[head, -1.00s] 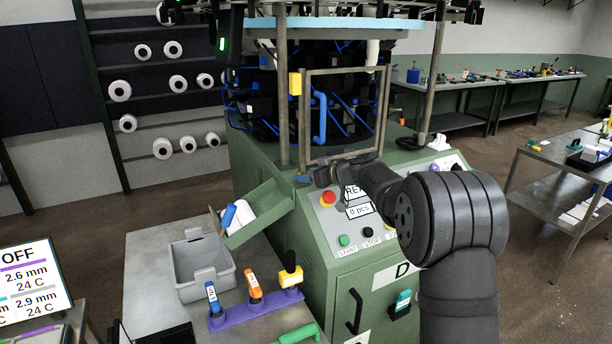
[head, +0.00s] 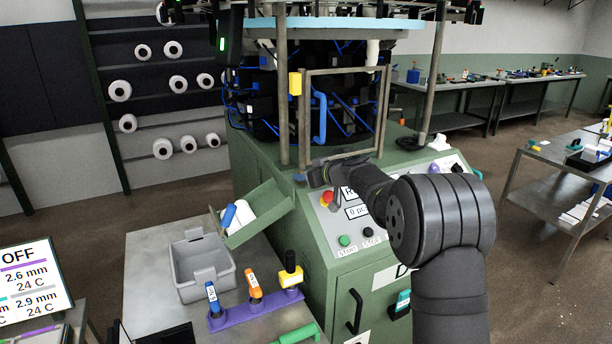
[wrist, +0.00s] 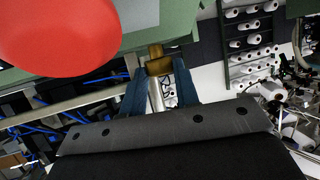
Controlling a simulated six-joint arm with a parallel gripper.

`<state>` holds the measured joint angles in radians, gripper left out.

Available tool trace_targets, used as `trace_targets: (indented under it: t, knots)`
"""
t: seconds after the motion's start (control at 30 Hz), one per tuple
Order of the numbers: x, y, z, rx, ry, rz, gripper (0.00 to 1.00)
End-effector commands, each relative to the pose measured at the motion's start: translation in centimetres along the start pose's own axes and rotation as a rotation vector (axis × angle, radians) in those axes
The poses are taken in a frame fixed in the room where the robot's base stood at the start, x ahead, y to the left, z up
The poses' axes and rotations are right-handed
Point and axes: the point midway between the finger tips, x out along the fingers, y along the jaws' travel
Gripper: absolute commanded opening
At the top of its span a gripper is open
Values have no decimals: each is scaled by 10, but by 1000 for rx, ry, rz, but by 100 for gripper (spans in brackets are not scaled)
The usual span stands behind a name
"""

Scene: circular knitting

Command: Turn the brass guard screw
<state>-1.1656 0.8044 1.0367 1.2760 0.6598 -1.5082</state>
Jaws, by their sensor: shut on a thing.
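The brass guard screw (wrist: 158,62) shows in the wrist view between the two blue fingertips of my gripper (wrist: 159,82), below a green machine edge. My gripper is shut on it. In the head view my gripper (head: 304,177) is at the lower left corner of the metal guard frame (head: 306,115), by the green machine's top edge. The screw is hidden there. The guard frame stands upright in front of the knitting machine and has a blue handle (head: 320,117).
A red emergency button (head: 327,198) is just below my wrist; it looms close in the wrist view (wrist: 60,35). Start and stop buttons sit on the sloped panel. A green chute (head: 262,212) and a grey bin (head: 203,270) are to the left.

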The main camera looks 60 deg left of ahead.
Motion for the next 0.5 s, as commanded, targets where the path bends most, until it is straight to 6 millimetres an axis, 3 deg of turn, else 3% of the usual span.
trace_targets:
  t: [0.5]
  knots:
    - [2, -10, 0, 126, -4, 304, 6]
